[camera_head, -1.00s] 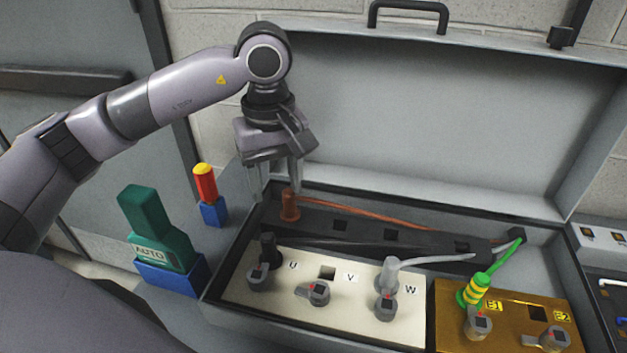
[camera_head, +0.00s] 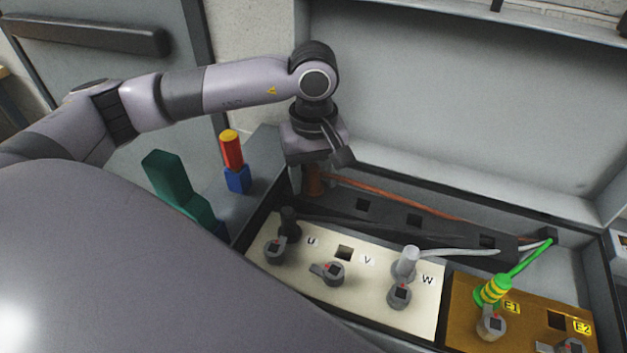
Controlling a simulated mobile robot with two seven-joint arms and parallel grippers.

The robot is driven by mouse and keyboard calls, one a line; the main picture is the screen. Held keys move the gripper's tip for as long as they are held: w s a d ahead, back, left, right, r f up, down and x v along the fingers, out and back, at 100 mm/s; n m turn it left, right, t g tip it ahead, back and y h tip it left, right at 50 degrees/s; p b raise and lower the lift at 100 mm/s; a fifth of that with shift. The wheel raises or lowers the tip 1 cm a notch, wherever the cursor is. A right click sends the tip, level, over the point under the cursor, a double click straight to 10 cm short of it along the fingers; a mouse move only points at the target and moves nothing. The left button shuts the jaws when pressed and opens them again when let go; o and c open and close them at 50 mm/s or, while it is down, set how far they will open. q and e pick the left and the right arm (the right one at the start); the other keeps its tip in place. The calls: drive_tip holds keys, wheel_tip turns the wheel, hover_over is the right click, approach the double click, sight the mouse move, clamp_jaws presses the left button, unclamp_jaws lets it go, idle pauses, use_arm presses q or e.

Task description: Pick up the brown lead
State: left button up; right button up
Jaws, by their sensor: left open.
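The brown lead (camera_head: 398,194) runs from the right end of the open box to a brown plug (camera_head: 314,182) standing upright at the back left. My left gripper (camera_head: 305,185) points down at that plug, its fingers beside or around it. The jaws are open. The near finger hides part of the plug, so I cannot tell whether they touch it. My right gripper is out of view.
The cream panel (camera_head: 375,303) marked U, V, W holds a black plug (camera_head: 289,220) and a grey plug (camera_head: 406,262). A green-yellow plug (camera_head: 491,290) stands on the gold panel (camera_head: 463,325). Left are a red-yellow tool (camera_head: 232,150) and a green case (camera_head: 172,185). The raised lid (camera_head: 450,110) stands behind.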

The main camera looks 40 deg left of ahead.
use_arm(q)
clamp_jaws()
